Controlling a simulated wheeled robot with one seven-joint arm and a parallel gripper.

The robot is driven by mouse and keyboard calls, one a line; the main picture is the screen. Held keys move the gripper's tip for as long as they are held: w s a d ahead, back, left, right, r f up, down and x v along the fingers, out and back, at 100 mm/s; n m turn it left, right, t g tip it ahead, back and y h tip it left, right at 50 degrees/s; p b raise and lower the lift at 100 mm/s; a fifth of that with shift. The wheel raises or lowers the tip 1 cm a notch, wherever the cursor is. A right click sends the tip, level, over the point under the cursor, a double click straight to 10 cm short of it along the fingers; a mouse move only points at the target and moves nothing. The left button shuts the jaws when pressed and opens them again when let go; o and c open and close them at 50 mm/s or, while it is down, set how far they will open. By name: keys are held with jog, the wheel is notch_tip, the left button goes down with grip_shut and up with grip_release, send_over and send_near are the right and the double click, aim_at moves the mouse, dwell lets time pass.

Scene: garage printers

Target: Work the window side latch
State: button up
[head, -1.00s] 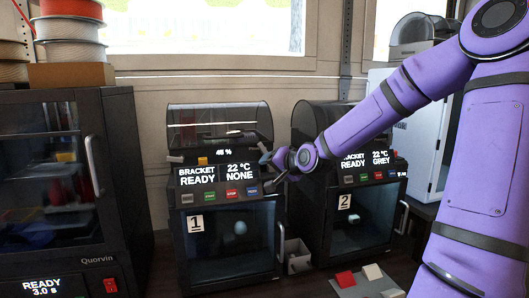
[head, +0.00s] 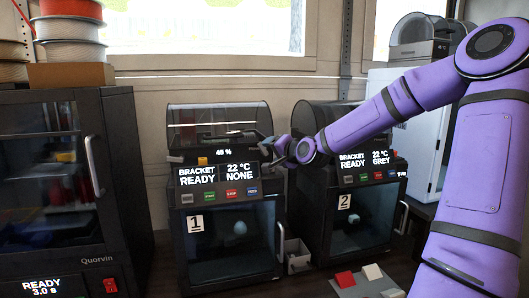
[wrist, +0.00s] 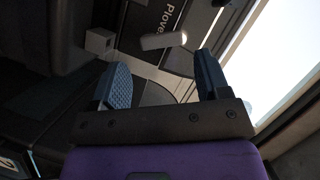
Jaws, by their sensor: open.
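Printer 1 (head: 232,240) stands in the middle of the head view, with a smoked hood on top and a screen reading BRACKET READY, 22 °C, NONE. I cannot tell for certain which is the window side latch.
Printer 2 (head: 358,225) stands close on the right, beneath my forearm. A larger dark printer (head: 60,190) is at the left. A small bin (head: 298,262) sits between the two middle printers. The bright window (head: 200,25) is behind. Red and white pieces lie in front.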

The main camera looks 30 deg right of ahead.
aim_at(262, 150)
jog(key=shift+x, duration=2.8)
jog(key=c, duration=0.6)
